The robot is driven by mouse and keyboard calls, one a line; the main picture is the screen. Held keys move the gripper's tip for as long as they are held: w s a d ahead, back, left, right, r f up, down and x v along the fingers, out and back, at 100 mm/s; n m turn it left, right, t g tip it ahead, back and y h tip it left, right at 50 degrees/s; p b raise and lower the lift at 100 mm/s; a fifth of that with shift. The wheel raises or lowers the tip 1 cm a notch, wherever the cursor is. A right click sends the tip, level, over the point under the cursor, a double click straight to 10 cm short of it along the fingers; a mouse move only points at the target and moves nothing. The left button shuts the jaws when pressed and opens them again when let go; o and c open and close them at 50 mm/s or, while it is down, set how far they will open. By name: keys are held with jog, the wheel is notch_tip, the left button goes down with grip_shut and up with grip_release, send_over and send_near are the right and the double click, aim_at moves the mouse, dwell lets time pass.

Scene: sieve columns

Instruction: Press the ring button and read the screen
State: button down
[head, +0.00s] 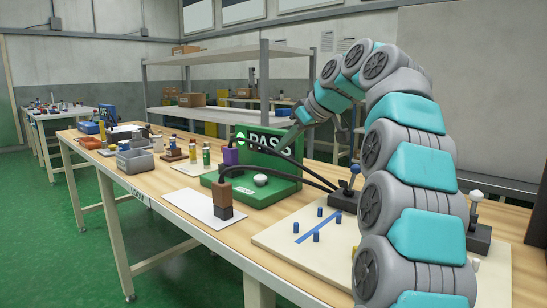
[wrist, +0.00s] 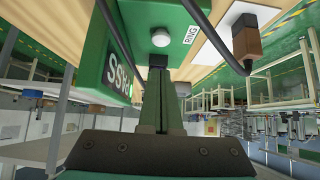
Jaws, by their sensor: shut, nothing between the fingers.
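A green tester (head: 268,160) stands on the wooden bench, with an upright panel reading "PASS" (head: 269,145) in white letters. A white dome button (head: 260,180) sits on its green base; it also shows in the wrist view (wrist: 160,38), beside a white label reading "RING" (wrist: 190,34). My gripper (head: 284,146) is shut and empty, in front of the panel. In the wrist view, its fingertips (wrist: 158,70) point toward the button, with a gap to it.
A brown block (head: 222,193) with a black cable stands on a white sheet (head: 190,205) front left. A purple block (head: 231,157) stands at the panel's left edge. A pale board (head: 305,250) with blue pegs lies to the right. Black cables arch across the tester.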

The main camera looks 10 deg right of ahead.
jog(key=shift+v, duration=1.35)
